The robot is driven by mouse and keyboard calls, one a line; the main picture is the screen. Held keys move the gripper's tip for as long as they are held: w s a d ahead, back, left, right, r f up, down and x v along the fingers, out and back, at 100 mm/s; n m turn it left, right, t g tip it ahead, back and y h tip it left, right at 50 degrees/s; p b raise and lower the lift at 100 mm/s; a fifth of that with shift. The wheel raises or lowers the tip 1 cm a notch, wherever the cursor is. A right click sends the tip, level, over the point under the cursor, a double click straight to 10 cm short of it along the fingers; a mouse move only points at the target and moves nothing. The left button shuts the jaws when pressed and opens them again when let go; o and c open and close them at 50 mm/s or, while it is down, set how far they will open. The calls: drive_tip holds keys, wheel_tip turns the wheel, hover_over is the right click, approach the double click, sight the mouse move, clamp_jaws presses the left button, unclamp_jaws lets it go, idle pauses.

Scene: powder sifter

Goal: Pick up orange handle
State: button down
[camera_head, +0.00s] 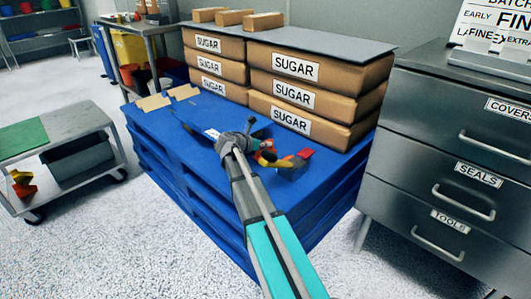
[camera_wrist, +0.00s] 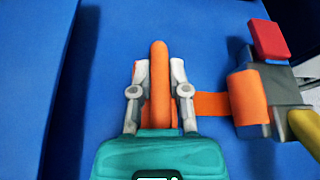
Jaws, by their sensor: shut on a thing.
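In the wrist view, the orange handle (camera_wrist: 160,62) is a long rounded bar lying between the two fingers of my gripper (camera_wrist: 158,75). My gripper is shut on it, a finger at each side. An orange strip (camera_wrist: 211,104) runs right from beside the fingers to a grey part (camera_wrist: 272,90) with an orange block (camera_wrist: 247,97), a red block (camera_wrist: 268,40) and a yellow piece (camera_wrist: 306,126). These lie on a blue surface. In the head view, my arm hides most of the grip area, and colored parts (camera_head: 287,160) show beside it.
The blue pallet (camera_head: 180,135) carries stacked sugar bags (camera_head: 295,95) at its back, behind my arm. A grey drawer cabinet (camera_head: 440,165) stands close on the right. A cart with a green mat (camera_head: 30,136) stands at left. Floor is clear between cart and pallet.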

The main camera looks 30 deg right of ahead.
drive_tip(key=shift+r, duration=0.2)
wheel_tip(320, 180, up, 10)
drive_tip(key=p, duration=1)
drive_tip(key=shift+f, duration=0.2)
drive_tip(key=shift+r, duration=0.1)
idle(0.6)
drive_tip(key=shift+r+p, duration=2.6)
drive_tip(key=shift+p, duration=0.15)
drive_tip(key=shift+s, duration=0.2)
